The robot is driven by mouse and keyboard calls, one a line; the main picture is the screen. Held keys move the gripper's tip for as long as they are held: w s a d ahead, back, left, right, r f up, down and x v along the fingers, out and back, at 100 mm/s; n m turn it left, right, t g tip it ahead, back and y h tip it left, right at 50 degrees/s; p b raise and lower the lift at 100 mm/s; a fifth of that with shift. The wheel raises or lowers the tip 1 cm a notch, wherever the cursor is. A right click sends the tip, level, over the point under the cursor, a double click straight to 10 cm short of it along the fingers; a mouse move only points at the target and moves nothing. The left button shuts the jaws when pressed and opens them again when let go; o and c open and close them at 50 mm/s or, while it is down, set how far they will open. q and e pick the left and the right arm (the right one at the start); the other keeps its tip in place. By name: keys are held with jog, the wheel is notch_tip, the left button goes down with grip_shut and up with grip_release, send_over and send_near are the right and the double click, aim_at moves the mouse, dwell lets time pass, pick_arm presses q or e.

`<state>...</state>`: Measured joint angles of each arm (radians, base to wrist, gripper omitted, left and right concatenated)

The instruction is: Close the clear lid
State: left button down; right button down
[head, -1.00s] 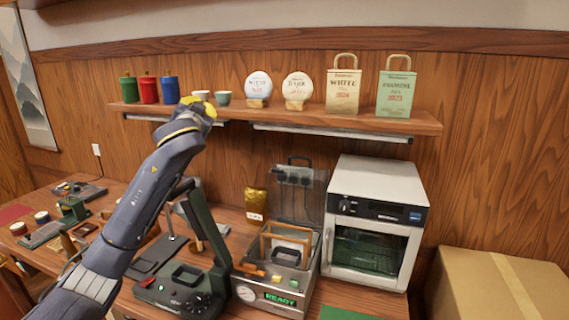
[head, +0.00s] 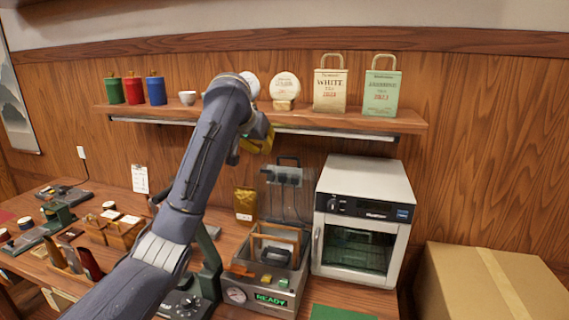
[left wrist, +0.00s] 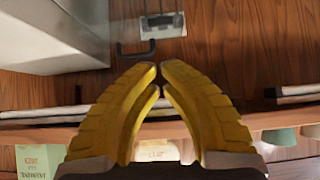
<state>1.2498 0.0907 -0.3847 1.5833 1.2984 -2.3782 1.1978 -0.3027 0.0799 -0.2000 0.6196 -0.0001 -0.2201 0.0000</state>
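The clear lid (head: 300,203) stands upright and open at the back of a grey machine (head: 235,311) with a READY display. It has a dark handle on its top edge and dark fittings inside. In the left wrist view its handle (left wrist: 121,52) and a grey fitting (left wrist: 162,25) show beyond the fingers. My left gripper (head: 259,140) has yellow fingers and is in the air in front of the shelf, above and slightly left of the lid, apart from it. Its tips (left wrist: 160,67) come together with nothing between them. My right gripper is not in view.
A white oven (head: 367,180) stands close to the right of the machine. A gold pouch (head: 245,203) stands left of the lid. The shelf (head: 330,120) above holds canisters, a cup, wrapped cakes and paper bags. A cardboard box (head: 480,285) is at the lower right.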

aim_at(275, 167)
pick_arm(q)
jog(key=shift+g, duration=0.3)
jog(key=shift+s+d+f+x, duration=0.1)
jog(key=shift+x, duration=1.65)
jog(key=shift+s+d+f+x, duration=0.1)
jog(key=shift+x, duration=1.65)
jog(key=shift+s+d+x, duration=0.1)
jog(key=shift+d+x, duration=0.05)
jog(key=shift+x, duration=1.55)
jog(key=shift+s+d, duration=0.1)
